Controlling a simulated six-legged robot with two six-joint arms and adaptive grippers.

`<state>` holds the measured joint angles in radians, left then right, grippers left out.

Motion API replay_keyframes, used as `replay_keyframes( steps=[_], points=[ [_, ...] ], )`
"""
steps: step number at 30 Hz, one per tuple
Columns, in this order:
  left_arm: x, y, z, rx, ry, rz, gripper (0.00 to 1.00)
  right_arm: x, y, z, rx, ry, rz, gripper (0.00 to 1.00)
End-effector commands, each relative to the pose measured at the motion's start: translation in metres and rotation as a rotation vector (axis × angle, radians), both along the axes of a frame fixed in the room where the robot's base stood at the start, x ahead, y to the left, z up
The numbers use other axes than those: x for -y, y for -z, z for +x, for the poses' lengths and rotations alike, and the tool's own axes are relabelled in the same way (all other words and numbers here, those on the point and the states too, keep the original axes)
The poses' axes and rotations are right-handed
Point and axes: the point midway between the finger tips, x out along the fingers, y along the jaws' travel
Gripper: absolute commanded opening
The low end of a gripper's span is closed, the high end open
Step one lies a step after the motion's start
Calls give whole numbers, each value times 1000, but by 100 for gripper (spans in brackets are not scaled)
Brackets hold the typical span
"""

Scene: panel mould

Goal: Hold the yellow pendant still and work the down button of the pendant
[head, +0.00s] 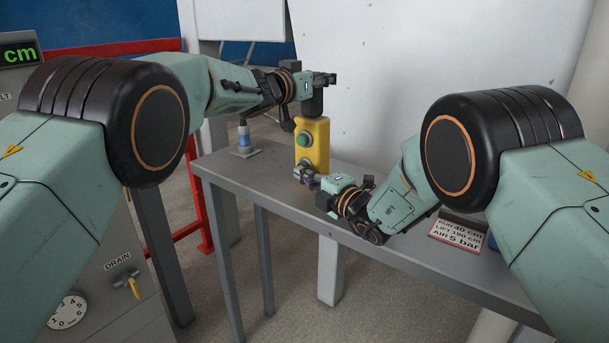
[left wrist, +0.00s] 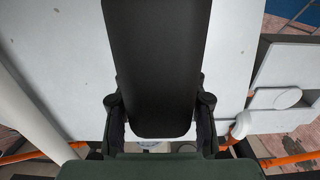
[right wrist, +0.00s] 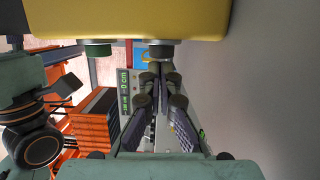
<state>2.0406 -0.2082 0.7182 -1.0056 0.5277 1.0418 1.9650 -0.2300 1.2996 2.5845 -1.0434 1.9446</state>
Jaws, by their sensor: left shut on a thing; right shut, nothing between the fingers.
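The yellow pendant (head: 318,150) hangs upright by the grey table, its green upper button (head: 303,140) showing. My left gripper (head: 322,80) is shut on the black top piece of the pendant (head: 312,102); that black piece fills the middle of the left wrist view (left wrist: 157,65) between the fingers. My right gripper (head: 304,172) is shut and empty at the pendant's lower front, hiding the lower button in the head view. In the right wrist view, the closed fingertips (right wrist: 160,72) are at the dark lower button (right wrist: 161,51), beside the green one (right wrist: 98,51). I cannot tell whether they touch it.
The grey table (head: 390,247) runs under my right arm. A blue and white item (head: 244,138) stands on its far left end, and a sign (head: 459,234) lies on the right. A pale panel (head: 420,60) stands behind. A cabinet with a drain valve (head: 130,285) is at left.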

Motion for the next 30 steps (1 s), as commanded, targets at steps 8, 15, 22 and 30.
replay_keyframes(
  steps=[8, 15, 22, 30],
  points=[
    [0, 8, 0, -12, -2, 5, 0, 2, 0, 3, 0, 1, 1, 0],
    [0, 8, 0, -12, -2, 5, 0, 13, -1, 16, 0, 3, 1, 0],
    [-1, 8, 0, -12, -3, 6, 0, 14, -1, 17, 0, 6, 2, 0],
    [-1, 9, 1, -12, -4, 6, 0, 2, -1, 3, -1, 1, 0, 0]
  ],
)
